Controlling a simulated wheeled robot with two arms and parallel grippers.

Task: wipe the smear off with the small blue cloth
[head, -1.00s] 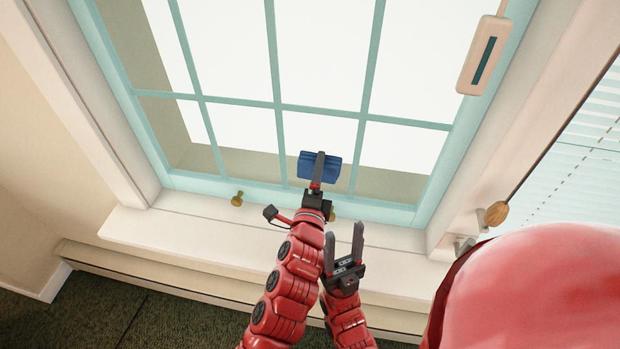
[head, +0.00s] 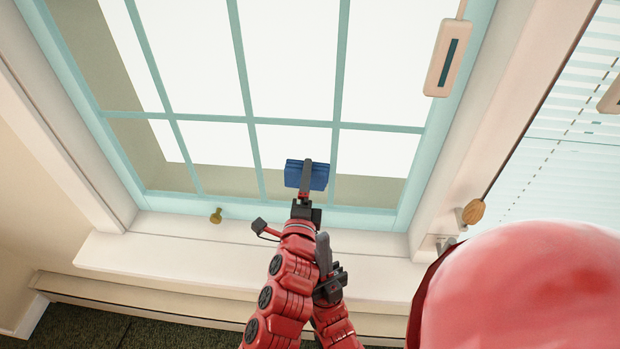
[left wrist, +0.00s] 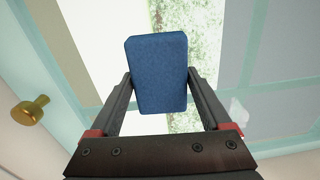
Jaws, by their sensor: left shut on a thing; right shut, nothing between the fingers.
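The small blue cloth (head: 319,176) is a folded pad held up in front of the lower middle of the window. My left gripper (head: 306,168) is shut on it. In the left wrist view the cloth (left wrist: 158,85) sits between both fingers, with glass behind it. I cannot tell if it touches the pane. A faint whitish patch (left wrist: 239,112) on the lower glass, right of the cloth in the left wrist view, may be the smear. I cannot make out a smear in the head view. My right gripper (head: 324,250) is shut and empty, below the left one.
The window has a pale teal frame (head: 170,205) with bars (head: 240,60). A brass knob (head: 216,215) stands at the sill (head: 170,255); the left wrist view also shows a brass knob (left wrist: 30,110). A white device with a dark strip (head: 444,62) hangs at upper right. Blinds (head: 575,130) are farther right.

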